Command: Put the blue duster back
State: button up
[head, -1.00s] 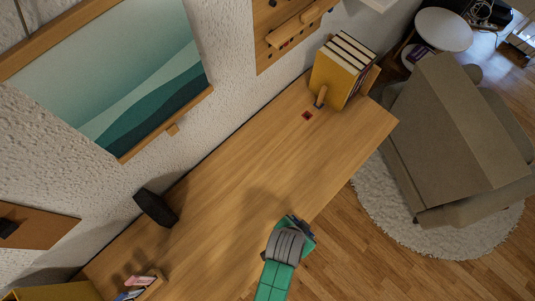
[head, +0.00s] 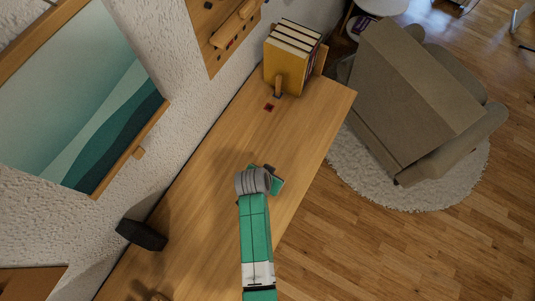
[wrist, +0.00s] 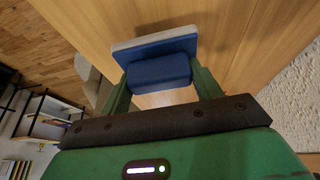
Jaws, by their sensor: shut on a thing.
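The blue duster (wrist: 160,68) has a blue body and a pale grey pad, and shows in the wrist view. My gripper (wrist: 160,82) is shut on it, with one green finger at each side of its body. In the head view my green arm reaches over the wooden desk top (head: 215,150), and my gripper (head: 268,178) is partly hidden behind the grey wrist. I cannot make out the duster in the head view.
Upright yellow books (head: 290,62) stand at the desk's far end, near a small red mark (head: 269,107). A black block (head: 142,235) lies near the wall side. A teal framed panel (head: 75,95) and a wooden board (head: 222,38) hang on the wall. The desk middle is clear.

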jog(key=shift+w+a+f, duration=0.1)
jog(key=shift+w+f, duration=0.1)
jog(key=shift+f, duration=0.65)
jog(key=shift+w+a+f, duration=0.1)
jog(key=shift+w+f, duration=0.05)
jog(key=shift+f, duration=0.7)
jog(key=shift+f, duration=0.2)
jog(key=o, duration=1)
jog(key=shift+o, duration=0.2)
jog(key=shift+r, duration=0.1)
jog(key=shift+s+r, duration=0.1)
jog(key=shift+r, duration=0.25)
jog(key=p+v, duration=0.1)
jog(key=v, duration=1)
jog(key=shift+r, duration=0.25)
